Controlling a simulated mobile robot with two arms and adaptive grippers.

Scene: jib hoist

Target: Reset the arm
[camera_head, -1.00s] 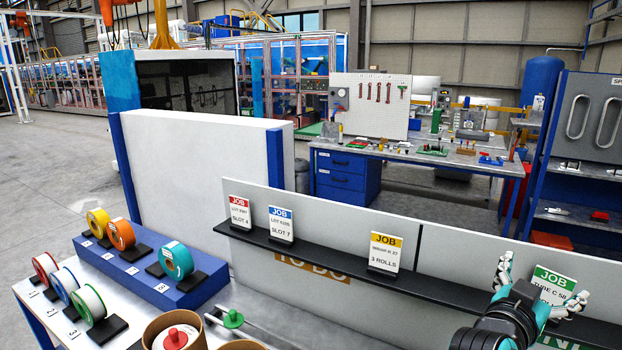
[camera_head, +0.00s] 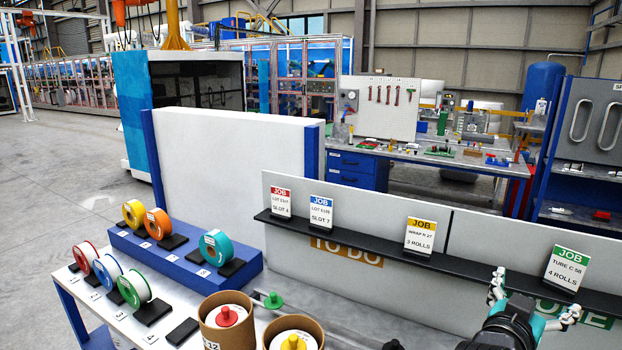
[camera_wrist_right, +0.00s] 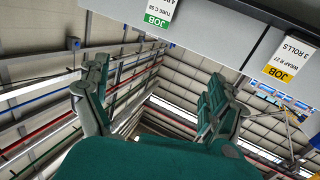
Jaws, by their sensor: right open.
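My right gripper (camera_head: 532,300) is at the lower right of the head view, in front of the panel and below the green job card. Its fingers are spread apart with nothing between them. In the right wrist view the two fingers (camera_wrist_right: 158,105) are wide apart, with the roof beams behind them. The green job card (camera_head: 565,268) stands on the black shelf (camera_head: 470,268), just above the gripper and apart from it. My left gripper is not in view.
The shelf also bears a yellow card (camera_head: 420,235), a blue card (camera_head: 321,212) and a red card (camera_head: 281,203). Several tape rolls stand on the table and blue step (camera_head: 190,268) at left. Two cardboard tubs (camera_head: 226,330) stand at the table's front. A workbench (camera_head: 420,152) is farther back.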

